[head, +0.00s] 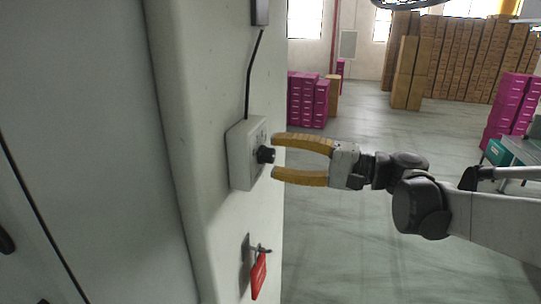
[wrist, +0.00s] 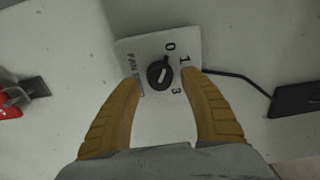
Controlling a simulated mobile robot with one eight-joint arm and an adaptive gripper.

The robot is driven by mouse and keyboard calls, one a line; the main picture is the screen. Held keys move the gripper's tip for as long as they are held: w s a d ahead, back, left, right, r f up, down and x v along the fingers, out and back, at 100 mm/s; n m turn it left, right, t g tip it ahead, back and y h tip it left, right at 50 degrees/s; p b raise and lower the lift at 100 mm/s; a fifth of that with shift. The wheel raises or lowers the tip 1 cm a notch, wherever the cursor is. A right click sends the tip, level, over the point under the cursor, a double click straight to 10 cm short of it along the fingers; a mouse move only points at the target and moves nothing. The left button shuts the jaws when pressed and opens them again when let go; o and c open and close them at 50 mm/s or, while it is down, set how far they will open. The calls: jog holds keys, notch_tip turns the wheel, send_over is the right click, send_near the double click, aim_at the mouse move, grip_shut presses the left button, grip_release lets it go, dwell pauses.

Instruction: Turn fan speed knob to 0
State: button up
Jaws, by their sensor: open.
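The fan speed knob (head: 265,154) is small, round and black, on a pale control box (head: 241,156) fixed to a white panel. In the wrist view the fingertips (wrist: 160,79) are on either side of the knob, with gaps; the right finger covers part of the scale.
A black cable (head: 249,80) runs from the box up to a dark box (head: 260,12). A red tag (head: 258,276) hangs from a metal latch below the control box. Pink boxes (head: 307,99) and brown cartons stand far behind.

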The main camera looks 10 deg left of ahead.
jog(key=d, duration=1)
jog(key=shift+s, duration=0.4)
